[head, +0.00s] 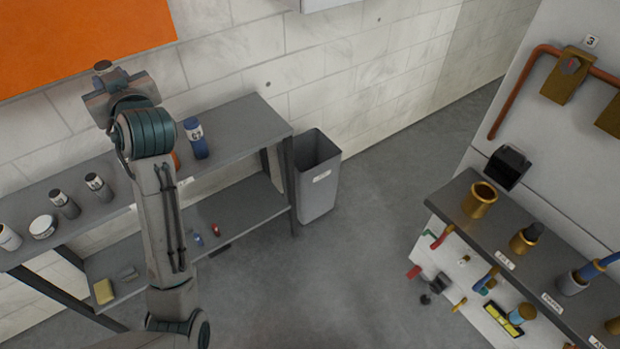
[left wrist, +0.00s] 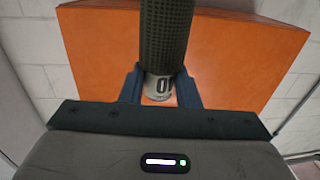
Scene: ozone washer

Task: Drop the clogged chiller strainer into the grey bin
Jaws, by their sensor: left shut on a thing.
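My left gripper (head: 108,86) is raised above the left shelf, in front of the wall and near the orange panel. In the left wrist view its two blue fingers (left wrist: 160,88) are shut on the strainer (left wrist: 163,38), a dark mesh cylinder with a pale collar marked "0". In the head view only a small end of the strainer (head: 103,67) shows above the gripper; the rest is hidden. The grey bin (head: 318,195) stands open on the floor at the right end of the shelf, well to the right of the gripper. My right gripper is not in view.
The grey shelf (head: 245,118) holds a blue canister (head: 195,138) and several small jars. Its lower board carries a yellow sponge (head: 104,291) and small items. A bench (head: 500,230) with brass fittings stands at the right. The floor between is clear. An orange panel (head: 80,35) hangs on the wall.

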